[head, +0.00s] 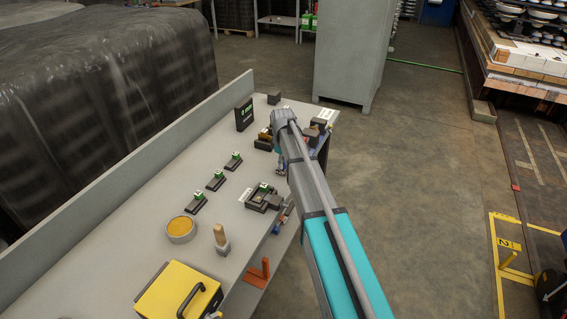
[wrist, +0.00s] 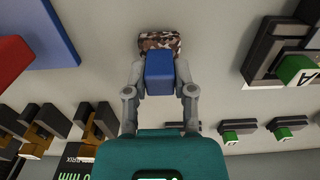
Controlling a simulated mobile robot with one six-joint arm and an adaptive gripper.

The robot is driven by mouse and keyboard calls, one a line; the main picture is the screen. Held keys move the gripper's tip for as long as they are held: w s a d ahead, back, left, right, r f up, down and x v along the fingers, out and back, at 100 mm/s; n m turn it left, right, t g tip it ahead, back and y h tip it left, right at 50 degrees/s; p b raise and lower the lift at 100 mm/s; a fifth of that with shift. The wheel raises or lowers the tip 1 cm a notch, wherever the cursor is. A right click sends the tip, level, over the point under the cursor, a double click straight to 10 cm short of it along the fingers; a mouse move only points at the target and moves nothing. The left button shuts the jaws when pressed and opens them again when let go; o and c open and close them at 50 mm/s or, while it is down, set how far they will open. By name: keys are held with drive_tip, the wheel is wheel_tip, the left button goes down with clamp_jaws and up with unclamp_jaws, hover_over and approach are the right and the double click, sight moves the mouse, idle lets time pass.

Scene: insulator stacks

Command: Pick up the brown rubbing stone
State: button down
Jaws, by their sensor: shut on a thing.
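The brown rubbing stone (wrist: 160,43) shows in the wrist view as a brown-and-white speckled block at the top middle. A plain blue part (wrist: 160,74) reaches from it back between the fingers; it looks like its handle, but the join is not clear. My gripper (wrist: 160,80) has one finger on each side of the blue part and is shut on it. Grey bench surface surrounds the stone; I cannot tell whether it touches the bench. In the head view my arm hides the stone and most of the gripper.
The grey bench (head: 120,262) holds several dark green-topped blocks (head: 216,180), a round bowl (head: 180,230), a brush (head: 221,240) and a yellow case (head: 178,293). A black box (head: 244,113) stands near the back ledge. Blue (wrist: 52,38) and red (wrist: 12,62) items lie left in the wrist view.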

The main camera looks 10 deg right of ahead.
drive_tip(key=shift+r+p, duration=0.65)
drive_tip(key=shift+r, duration=0.25)
drive_tip(key=s+r+p, duration=1)
drive_tip(key=s, duration=0.4)
drive_tip(key=shift+r, duration=0.2)
drive_tip(key=c, duration=1)
unclamp_jaws()
clamp_jaws()
drive_tip(key=shift+d, duration=0.2)
